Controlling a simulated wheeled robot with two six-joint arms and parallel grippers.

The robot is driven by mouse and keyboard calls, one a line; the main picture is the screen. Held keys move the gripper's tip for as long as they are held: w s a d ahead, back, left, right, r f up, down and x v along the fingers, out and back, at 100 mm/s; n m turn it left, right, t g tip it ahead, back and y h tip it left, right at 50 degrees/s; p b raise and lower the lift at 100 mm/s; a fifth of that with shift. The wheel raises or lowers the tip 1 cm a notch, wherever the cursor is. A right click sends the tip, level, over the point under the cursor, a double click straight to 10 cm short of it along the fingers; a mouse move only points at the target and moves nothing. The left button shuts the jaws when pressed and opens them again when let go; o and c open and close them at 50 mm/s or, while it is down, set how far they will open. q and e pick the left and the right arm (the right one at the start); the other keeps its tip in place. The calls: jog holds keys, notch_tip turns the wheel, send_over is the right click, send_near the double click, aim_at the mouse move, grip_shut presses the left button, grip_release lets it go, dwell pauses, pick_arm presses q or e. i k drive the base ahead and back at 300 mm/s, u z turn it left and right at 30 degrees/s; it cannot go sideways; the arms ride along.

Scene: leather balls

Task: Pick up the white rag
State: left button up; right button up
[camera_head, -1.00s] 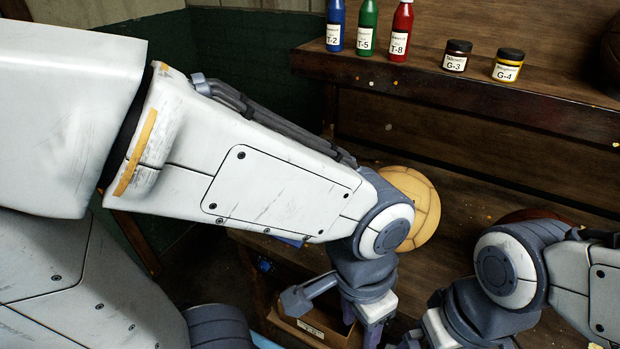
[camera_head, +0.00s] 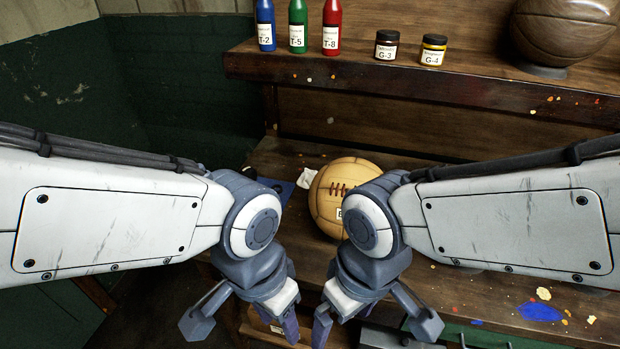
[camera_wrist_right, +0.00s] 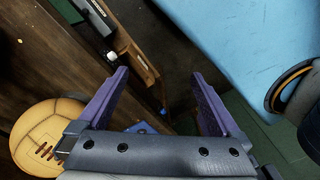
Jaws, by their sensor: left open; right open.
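A small white crumpled piece that looks like the rag (camera_head: 306,178) lies on the bench just left of the tan stitched ball (camera_head: 338,196) in the head view. My left gripper (camera_head: 290,326) hangs in front of the bench, nearer to me than the rag, and is open. My right gripper (camera_head: 322,326) hangs close beside it, apart from the rag. The right wrist view shows its two purple fingers (camera_wrist_right: 160,74) spread with nothing between them. I cannot make out the rag in that view.
A blue sheet (camera_head: 309,176) lies near the rag. The shelf (camera_head: 420,85) above carries bottles (camera_head: 298,27), jars (camera_head: 386,45) and a brown ball (camera_head: 562,30). An open box (camera_head: 262,328) stands below. Blue paint (camera_head: 540,312) stains the bench at right.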

aim_at(306, 177)
jog(key=u, duration=0.2)
jog(key=k, duration=0.45)
jog(key=u, duration=1.65)
jog(key=i, duration=1.55)
jog(key=z, duration=1.05)
jog(key=i, duration=0.65)
jog(key=z, duration=0.85)
